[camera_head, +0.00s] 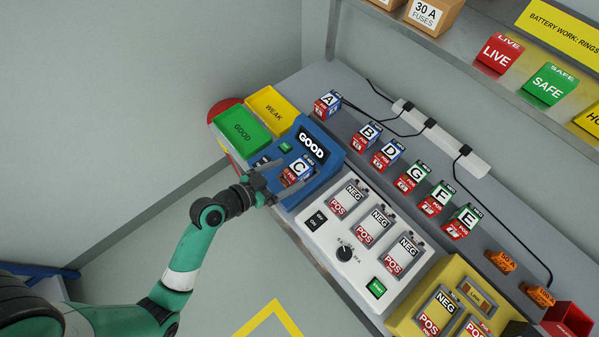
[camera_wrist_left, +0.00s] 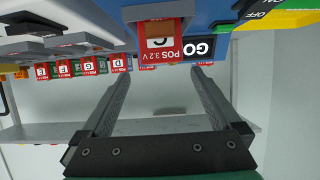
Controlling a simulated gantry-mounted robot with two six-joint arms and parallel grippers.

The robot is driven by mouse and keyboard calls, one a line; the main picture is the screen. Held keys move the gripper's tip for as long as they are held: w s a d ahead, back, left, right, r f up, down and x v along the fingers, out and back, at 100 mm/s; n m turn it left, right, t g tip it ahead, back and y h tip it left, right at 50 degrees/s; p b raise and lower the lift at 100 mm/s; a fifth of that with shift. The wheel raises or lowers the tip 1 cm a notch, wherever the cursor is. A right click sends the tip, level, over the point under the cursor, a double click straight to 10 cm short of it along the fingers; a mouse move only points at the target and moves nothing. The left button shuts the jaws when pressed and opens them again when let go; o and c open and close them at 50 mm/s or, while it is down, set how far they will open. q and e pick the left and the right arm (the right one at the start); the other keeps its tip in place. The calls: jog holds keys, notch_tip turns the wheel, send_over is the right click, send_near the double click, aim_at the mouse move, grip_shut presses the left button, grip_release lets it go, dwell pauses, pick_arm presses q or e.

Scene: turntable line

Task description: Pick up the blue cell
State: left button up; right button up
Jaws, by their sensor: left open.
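Cell C (camera_head: 298,170), with a blue and red body and a white letter label, stands in the blue tester marked GOOD (camera_head: 322,148). Cells A (camera_head: 327,104), B (camera_head: 367,136) and D (camera_head: 386,154) also show blue and red and stand along the bench behind. My left gripper (camera_head: 279,184) is open at the front of the tester, close to cell C. In the left wrist view, the open left gripper (camera_wrist_left: 162,74) has cell C (camera_wrist_left: 162,42) ahead, roughly centred between its fingers. Nothing is held. My right gripper is out of view.
Green cells G (camera_head: 413,176), F (camera_head: 436,198) and E (camera_head: 461,221) continue the row. A green GOOD bin (camera_head: 242,132) and yellow WEAK bin (camera_head: 272,109) are left of the tester. A white charger (camera_head: 330,232) stands to its right. A power strip (camera_head: 440,139) with cables lies behind.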

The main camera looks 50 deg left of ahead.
aim_at(307, 163)
pick_arm(q)
jog(key=x, duration=0.3)
jog(key=shift+w+f, duration=0.1)
jog(key=shift+w, duration=0.25)
jog(key=shift+w+f+b, duration=0.2)
jog(key=shift+w+b, duration=0.05)
jog(key=shift+b, duration=0.15)
jog(key=x, duration=0.2)
jog(key=b+x, duration=0.1)
jog(key=x, duration=0.1)
jog(key=shift+w+a+f, duration=0.2)
jog(key=shift+w+f, duration=0.05)
jog(key=shift+w, duration=0.1)
grip_shut()
jog(key=shift+r, duration=0.1)
